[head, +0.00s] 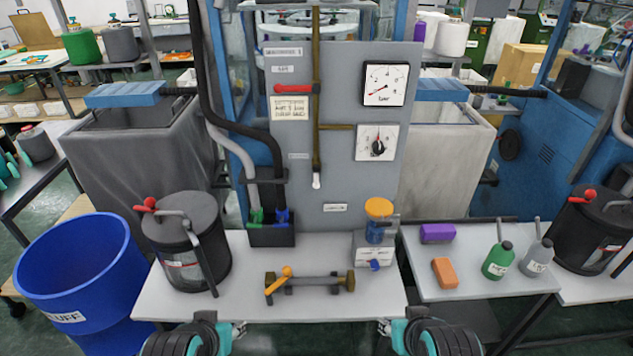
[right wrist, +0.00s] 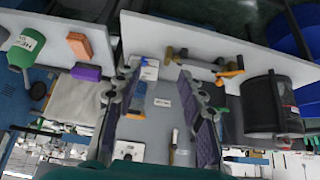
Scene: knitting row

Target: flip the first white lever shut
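The grey panel (head: 340,135) carries a vertical brass pipe (head: 316,110). A small white piece (head: 316,181), perhaps a lever, hangs at the pipe's lower end; I see no other clear white lever. A red lever (head: 296,88) lies level across the pipe's upper part. In the right wrist view the picture is turned over, and the white piece (right wrist: 175,135) shows between the fingers, with the panel beyond. My right gripper (right wrist: 164,75) is open and empty, its fingers well apart. In the head view only parts of my arms show at the bottom edge; my left gripper cannot be made out.
A brass valve with an orange handle (head: 287,271) lies on the front table (head: 215,303). An orange-lidded jar (head: 378,220) stands at its right. A black canister (head: 185,245) and a blue bin (head: 80,265) stand left. Purple (head: 437,233) and orange (head: 444,272) blocks lie right.

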